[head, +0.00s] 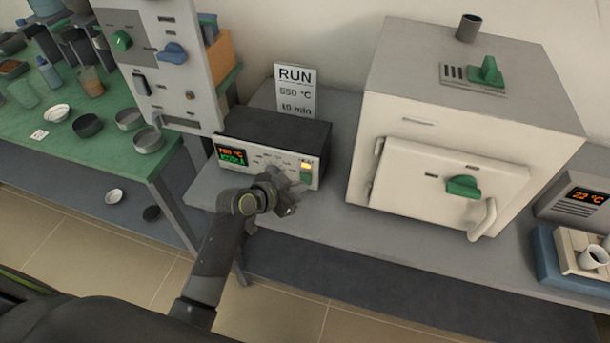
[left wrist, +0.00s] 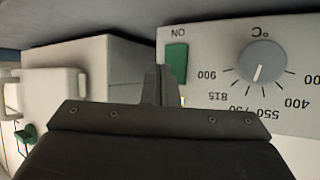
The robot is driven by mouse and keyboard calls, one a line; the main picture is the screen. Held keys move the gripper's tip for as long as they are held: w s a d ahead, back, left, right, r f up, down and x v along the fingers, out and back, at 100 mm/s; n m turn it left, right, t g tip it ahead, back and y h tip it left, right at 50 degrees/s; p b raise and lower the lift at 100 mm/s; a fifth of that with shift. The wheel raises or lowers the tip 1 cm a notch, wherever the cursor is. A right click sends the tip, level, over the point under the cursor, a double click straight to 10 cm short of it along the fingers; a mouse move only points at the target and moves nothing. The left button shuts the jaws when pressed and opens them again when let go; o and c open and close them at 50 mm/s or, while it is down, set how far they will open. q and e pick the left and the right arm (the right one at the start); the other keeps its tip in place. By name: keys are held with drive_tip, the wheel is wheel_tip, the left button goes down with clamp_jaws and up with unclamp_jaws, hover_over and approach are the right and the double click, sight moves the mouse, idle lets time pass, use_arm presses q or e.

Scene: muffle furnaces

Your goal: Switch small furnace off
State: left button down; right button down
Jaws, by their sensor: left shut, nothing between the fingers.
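A low dark box (head: 270,128) with a pale front panel stands on the grey bench. Its lit display (head: 232,155) seems to read 780 °C, and a yellow lamp (head: 306,166) glows at the panel's right end. A green switch (head: 305,178) sits below the lamp. In the left wrist view, which is upside down, the green switch (left wrist: 176,63) is marked ON and a grey dial (left wrist: 262,60) has temperature marks. My left gripper (head: 289,191) is shut and empty, close before the panel; its fingertips (left wrist: 160,70) appear beside the switch. Contact cannot be told. The right gripper is out of view.
A large white furnace (head: 400,125) with a green door knob (head: 463,187) stands right of the box. A RUN card (head: 296,90) stands behind it. A white cabinet (head: 165,60) is at left. A small unit (head: 578,200) at right reads 22 °C. Bench space before the large furnace is clear.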

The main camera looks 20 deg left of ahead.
use_arm(q)
drive_tip(key=shift+w, duration=0.15)
drive_tip(key=shift+w, duration=0.3)
drive_tip(key=shift+w+r, duration=0.1)
drive_tip(key=shift+w, duration=0.2)
idle(0.7)
drive_tip(key=shift+s, duration=0.1)
drive_tip(key=shift+s, duration=0.7)
drive_tip(key=shift+s+a+f+p, duration=0.1)
drive_tip(key=shift+s+p, duration=0.15)
drive_tip(key=shift+s, duration=0.6)
drive_tip(key=shift+s+d+f+p, duration=0.1)
drive_tip(key=shift+s+f+p, duration=0.1)
drive_tip(key=shift+s, duration=0.6)
drive_tip(key=shift+s+a+f+p, duration=0.1)
drive_tip(key=shift+s+p, duration=0.15)
drive_tip(key=shift+s, duration=0.6)
